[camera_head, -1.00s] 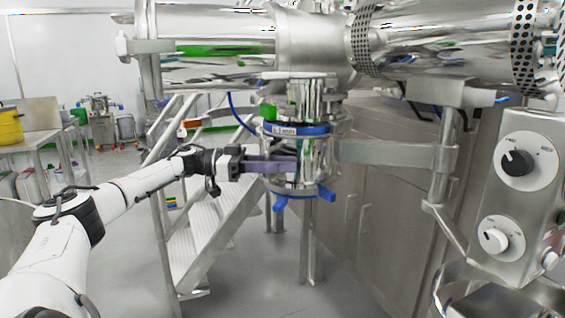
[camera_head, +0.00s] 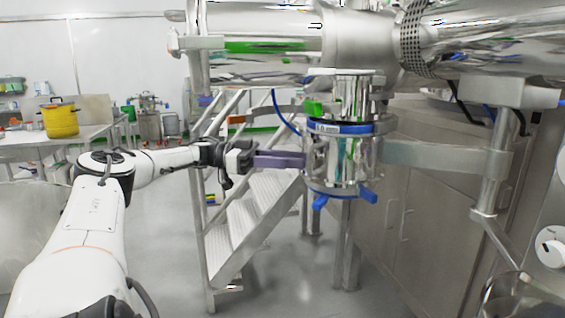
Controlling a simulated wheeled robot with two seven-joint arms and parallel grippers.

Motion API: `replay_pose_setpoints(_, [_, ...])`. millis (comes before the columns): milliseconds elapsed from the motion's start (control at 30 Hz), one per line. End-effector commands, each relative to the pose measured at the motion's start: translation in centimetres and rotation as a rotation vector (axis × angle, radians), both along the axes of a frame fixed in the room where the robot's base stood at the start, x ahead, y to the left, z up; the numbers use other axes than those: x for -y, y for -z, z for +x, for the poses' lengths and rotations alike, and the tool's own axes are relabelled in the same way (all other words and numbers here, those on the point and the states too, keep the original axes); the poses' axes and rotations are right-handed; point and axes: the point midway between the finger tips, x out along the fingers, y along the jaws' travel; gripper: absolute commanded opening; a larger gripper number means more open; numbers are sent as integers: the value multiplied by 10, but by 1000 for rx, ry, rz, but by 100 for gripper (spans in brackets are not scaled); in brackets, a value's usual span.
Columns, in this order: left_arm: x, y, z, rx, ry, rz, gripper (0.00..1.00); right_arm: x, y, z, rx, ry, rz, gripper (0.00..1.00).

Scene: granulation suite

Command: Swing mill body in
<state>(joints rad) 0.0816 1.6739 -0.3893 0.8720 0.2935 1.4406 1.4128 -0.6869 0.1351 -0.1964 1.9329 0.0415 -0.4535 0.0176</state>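The mill body (camera_head: 335,160) is a shiny steel cylinder with blue handles at its bottom. It hangs upright below a narrower steel neck (camera_head: 352,97), with a blue ring (camera_head: 340,128) near its top. It looks lined up under the neck; whether it is seated cannot be told. A steel bracket arm (camera_head: 445,158) runs from its right side to a post. My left gripper (camera_head: 298,160) points right, its purple fingers at the left side of the mill body. The fingers overlap in this view, so their gap and any contact are unclear. My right gripper is not in view.
Large horizontal steel vessels (camera_head: 370,40) run overhead. Metal steps (camera_head: 245,215) stand behind my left arm. A steel cabinet (camera_head: 395,220) is behind and right of the mill body. A yellow pot (camera_head: 60,120) stands on a table at the left. Floor below the mill body looks clear.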

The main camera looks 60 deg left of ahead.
Motion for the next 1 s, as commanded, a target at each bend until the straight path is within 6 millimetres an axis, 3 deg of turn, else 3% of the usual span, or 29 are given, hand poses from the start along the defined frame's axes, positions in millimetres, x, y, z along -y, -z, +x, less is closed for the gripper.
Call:
replay_pose_setpoints(200, [-14,0,-18,-1,4,-1,29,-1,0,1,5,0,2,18])
replay_pose_setpoints(500, [-15,1,-20,-1,6,-2,29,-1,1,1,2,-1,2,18])
replay_pose_setpoints(600, [-14,4,-20,-4,7,-5,16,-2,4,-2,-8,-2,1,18])
replay_pose_setpoints(667, [-10,17,-17,-10,11,-12,6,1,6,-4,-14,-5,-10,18])
replay_pose_setpoints(700, [-6,32,-14,-18,13,-23,0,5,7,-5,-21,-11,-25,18])
replay_pose_setpoints(767, [5,62,-10,-28,19,-40,0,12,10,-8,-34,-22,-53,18])
replay_pose_setpoints(867, [37,135,-4,-54,21,-79,0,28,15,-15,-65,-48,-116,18])
replay_pose_setpoints(967, [87,222,6,-89,-44,-105,0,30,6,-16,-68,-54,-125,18])
replay_pose_setpoints(1000, [113,260,8,-113,-85,-108,0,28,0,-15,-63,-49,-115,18])
